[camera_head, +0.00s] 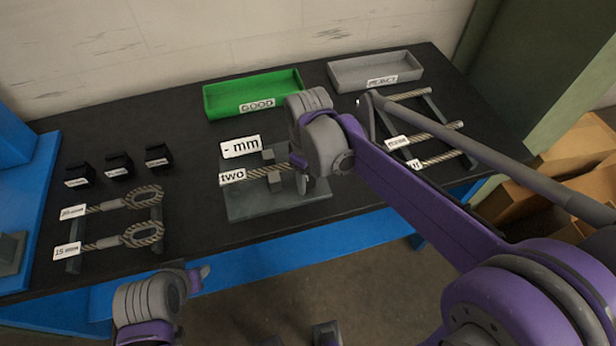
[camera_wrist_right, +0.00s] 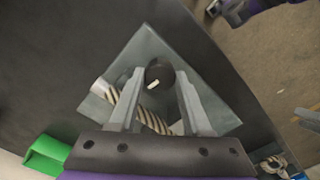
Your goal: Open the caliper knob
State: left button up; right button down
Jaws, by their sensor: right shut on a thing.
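The caliper fixture is a grey plate (camera_head: 245,208) with small upright blocks (camera_head: 275,181) near the middle of the table. A rope piece tagged "two" (camera_head: 232,177) lies across it, and a sign behind reads "- mm" (camera_head: 240,147). My right gripper (camera_head: 308,183) is over the plate's right part and hides the knob in the head view. In the right wrist view the knob (camera_wrist_right: 159,73) is dark and round with a white mark, between the fingertips of my right gripper, which is shut on it. My left gripper (camera_head: 203,276) is by the table's front edge; its jaws are unclear.
A green GOOD tray (camera_head: 253,94) and a grey tray (camera_head: 376,71) stand at the back. Looped rope pieces (camera_head: 143,234) and black blocks (camera_head: 118,166) are at left. A rack of straight rope pieces (camera_head: 434,134) is at right, partly behind my right arm.

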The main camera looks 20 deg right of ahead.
jog(key=shift+c, duration=1.8)
grip_release()
